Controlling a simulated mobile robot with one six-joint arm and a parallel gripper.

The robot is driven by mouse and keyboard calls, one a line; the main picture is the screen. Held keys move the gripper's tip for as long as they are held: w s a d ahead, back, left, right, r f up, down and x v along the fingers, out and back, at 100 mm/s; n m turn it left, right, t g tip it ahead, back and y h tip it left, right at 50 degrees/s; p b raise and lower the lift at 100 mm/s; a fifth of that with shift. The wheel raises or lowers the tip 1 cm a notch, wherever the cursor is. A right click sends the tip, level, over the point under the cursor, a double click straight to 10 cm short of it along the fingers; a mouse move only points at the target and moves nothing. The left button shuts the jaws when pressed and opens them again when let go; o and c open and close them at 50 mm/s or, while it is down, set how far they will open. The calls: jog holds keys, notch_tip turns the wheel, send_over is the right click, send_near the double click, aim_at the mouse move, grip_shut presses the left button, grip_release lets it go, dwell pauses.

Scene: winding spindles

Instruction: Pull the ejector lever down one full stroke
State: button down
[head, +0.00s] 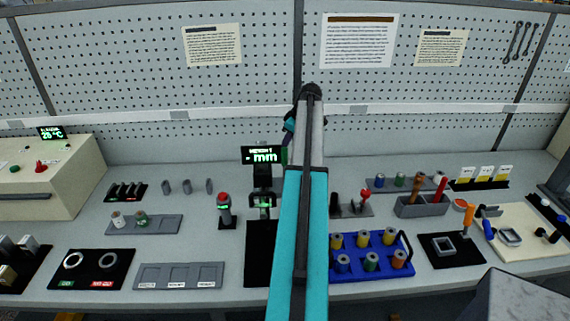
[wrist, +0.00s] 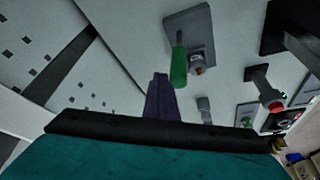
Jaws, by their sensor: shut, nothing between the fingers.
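A lever with a green handle (wrist: 179,66) shows in the wrist view, with a thin dark rod above the grip, in front of a grey plate (wrist: 205,22). I take it for the ejector lever. In the head view a sliver of green handle (head: 284,156) shows just left of my arm; my arm hides the rest. My gripper (wrist: 160,78) is shut and empty, its dark purple fingers pointing up the wrist view. In the head view my gripper (head: 285,140) appears just above the green sliver.
A display reading mm (head: 262,156) stands just left of my arm. A red-topped post (head: 224,208) is farther left. A blue rack of spools (head: 370,275) and a grey holder (head: 420,207) stand to the right. The pegboard wall (head: 250,90) rises behind.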

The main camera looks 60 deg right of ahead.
jog(key=shift+a+f, duration=0.1)
jog(key=shift+f, duration=0.25)
jog(key=shift+f+b, duration=0.3)
jog(key=shift+f, duration=0.15)
jog(key=shift+f, duration=0.15)
